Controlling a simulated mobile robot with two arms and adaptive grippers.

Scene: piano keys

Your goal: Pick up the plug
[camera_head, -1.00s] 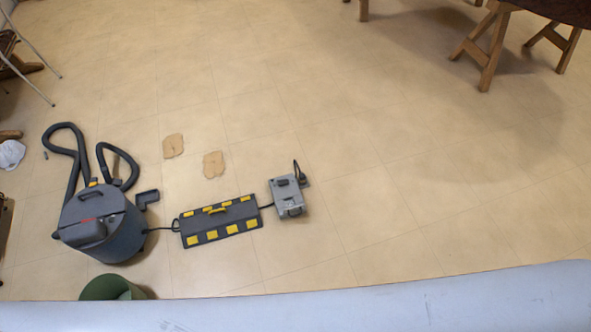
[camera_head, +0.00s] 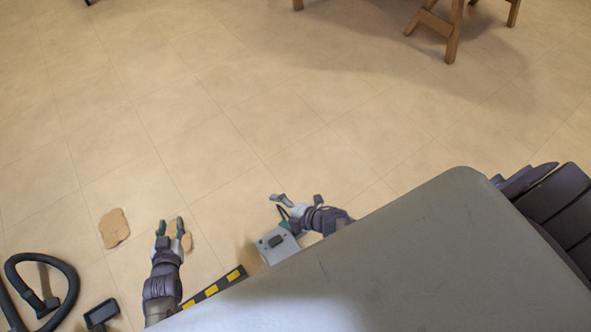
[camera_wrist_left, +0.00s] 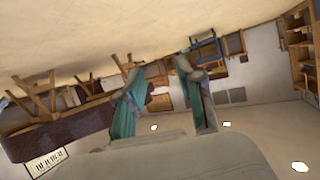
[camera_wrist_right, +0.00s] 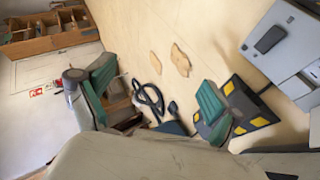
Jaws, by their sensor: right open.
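I cannot make out the plug in the current views; a dark upright piece on the grey box earlier may be it, and my right gripper now covers that spot. The grey box (camera_head: 278,246) sits on the floor, and part of it shows at the right of the right wrist view (camera_wrist_right: 287,45). My right gripper (camera_head: 281,206) is at the far side of the box, its green-padded fingers apart and nothing seen between them. My left gripper (camera_head: 171,229) is open and empty above the floor, left of the box, with its fingers apart in the left wrist view (camera_wrist_left: 160,95).
A dark hose (camera_head: 68,283) and a black nozzle (camera_head: 101,313) are at lower left. A tan patch (camera_head: 114,228) marks the floor. Wooden trestle legs (camera_head: 453,35) stand far back. The middle floor is clear.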

